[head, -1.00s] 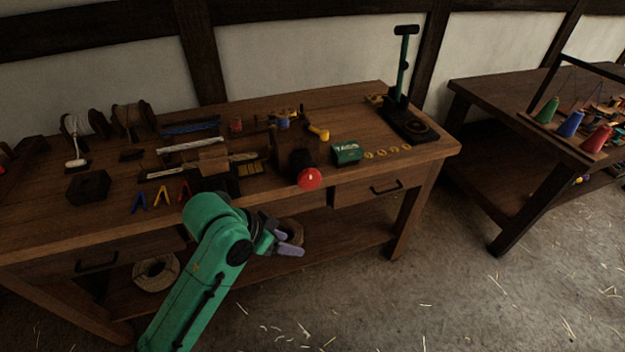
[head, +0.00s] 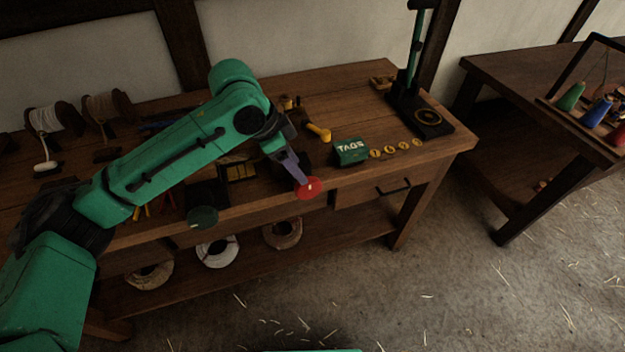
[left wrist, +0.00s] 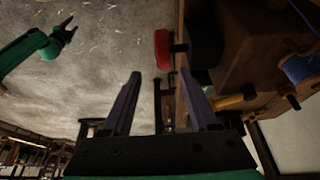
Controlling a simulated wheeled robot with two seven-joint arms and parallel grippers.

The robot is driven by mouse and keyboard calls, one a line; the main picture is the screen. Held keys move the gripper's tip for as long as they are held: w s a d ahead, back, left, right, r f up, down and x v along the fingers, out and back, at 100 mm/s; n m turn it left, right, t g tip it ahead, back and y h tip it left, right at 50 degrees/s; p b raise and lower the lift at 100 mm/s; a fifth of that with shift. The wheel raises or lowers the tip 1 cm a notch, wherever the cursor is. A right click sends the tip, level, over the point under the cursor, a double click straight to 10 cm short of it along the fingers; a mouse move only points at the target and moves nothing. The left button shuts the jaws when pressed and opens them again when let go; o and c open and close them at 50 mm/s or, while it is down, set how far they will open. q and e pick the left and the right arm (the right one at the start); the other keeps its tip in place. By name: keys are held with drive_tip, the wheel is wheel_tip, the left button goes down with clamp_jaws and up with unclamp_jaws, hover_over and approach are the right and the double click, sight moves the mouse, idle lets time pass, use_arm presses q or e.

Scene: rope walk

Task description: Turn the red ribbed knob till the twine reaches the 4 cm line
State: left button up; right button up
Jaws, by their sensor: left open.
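The red knob (head: 308,189) sticks out at the front edge of the workbench, from a dark block. My left gripper (head: 300,176) is over it, with a fingertip overlapping the knob's upper part in the head view. In the left wrist view the open fingers (left wrist: 161,82) are apart with nothing between them. The red knob (left wrist: 163,50) shows beyond the fingertips, roughly in line with the gap. Contact cannot be told. My right gripper (left wrist: 68,30) shows at the upper left there, its fingers apart and empty. The twine and 4 cm line cannot be made out; my left arm covers much of the bench.
A dark green round knob (head: 203,218) sits at the bench front, left of the red one. A yellow handle (head: 319,132), green TAGS box (head: 351,151) and several brass tags (head: 390,152) lie to the right. A black stand (head: 425,118) is at the far right.

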sight(313, 186)
use_arm(q)
drive_tip(key=x, duration=0.5)
drive_tip(key=shift+s, duration=0.15)
drive_tip(key=x, duration=0.2)
drive_tip(key=w+x, duration=0.1)
drive_tip(key=x, duration=0.2)
drive_tip(key=shift+w+f+p, duration=0.1)
drive_tip(key=shift+f+p, duration=0.05)
drive_tip(key=shift+p, duration=0.25)
drive_tip(key=shift+f, duration=0.2)
drive_tip(key=shift+c, duration=0.9)
clamp_jaws()
use_arm(e)
drive_tip(key=shift+s+r, duration=0.1)
drive_tip(key=shift+r, duration=0.4)
